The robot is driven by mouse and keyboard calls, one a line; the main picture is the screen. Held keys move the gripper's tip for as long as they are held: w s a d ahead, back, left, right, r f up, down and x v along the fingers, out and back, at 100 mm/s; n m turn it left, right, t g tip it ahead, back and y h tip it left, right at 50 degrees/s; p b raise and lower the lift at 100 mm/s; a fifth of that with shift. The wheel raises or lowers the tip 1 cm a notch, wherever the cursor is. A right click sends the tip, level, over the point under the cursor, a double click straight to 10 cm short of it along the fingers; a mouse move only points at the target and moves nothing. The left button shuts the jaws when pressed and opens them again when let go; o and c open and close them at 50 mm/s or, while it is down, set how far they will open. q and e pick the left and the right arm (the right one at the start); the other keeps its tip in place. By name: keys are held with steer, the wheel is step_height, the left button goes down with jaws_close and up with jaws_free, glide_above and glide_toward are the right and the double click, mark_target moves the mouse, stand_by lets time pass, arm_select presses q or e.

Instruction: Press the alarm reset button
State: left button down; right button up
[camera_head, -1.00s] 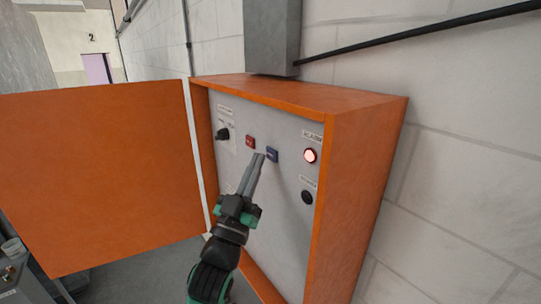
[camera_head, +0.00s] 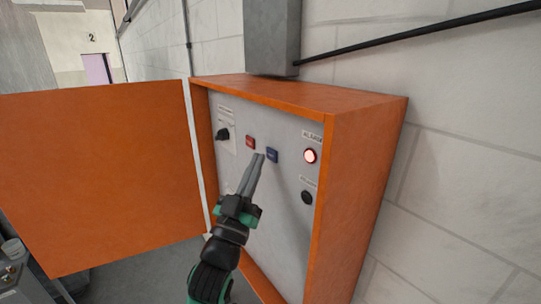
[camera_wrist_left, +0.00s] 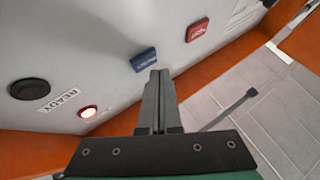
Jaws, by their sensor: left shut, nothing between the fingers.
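The grey control panel (camera_head: 285,225) sits inside an orange cabinet. It carries a blue square button (camera_head: 272,155), a red square button (camera_head: 250,142) and a glowing red lamp (camera_head: 310,156) under an alarm label. Writing on the blue button is too small to read. My left gripper (camera_head: 259,157) is shut and empty, its tips just left of the blue button in the head view. In the left wrist view, the tips (camera_wrist_left: 160,73) are close beside the blue button (camera_wrist_left: 144,60); I cannot tell whether they touch the panel. My right gripper is not in view.
A black knob (camera_head: 222,134) is at the panel's left. The orange door (camera_head: 100,175) stands open at left. The cabinet's side wall (camera_head: 355,190) bounds the right.

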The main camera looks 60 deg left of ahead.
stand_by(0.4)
arm_select(q)
steer(key=shift+w+b, duration=0.3)
steer(key=shift+w, duration=0.1)
steer(key=shift+w+a+b, duration=0.1)
steer(key=shift+w+b, duration=0.2)
steer(key=shift+w, duration=0.1)
stand_by(0.5)
stand_by(0.3)
steer(key=shift+s+p, duration=0.4)
steer(key=shift+s, duration=0.4)
steer(key=shift+s+d+p, duration=0.2)
steer(key=shift+s+p, duration=0.4)
steer(key=shift+s, duration=0.65)
steer(key=shift+s+d+p, duration=0.2)
steer(key=shift+s+p, duration=0.35)
steer(key=shift+s, duration=0.7)
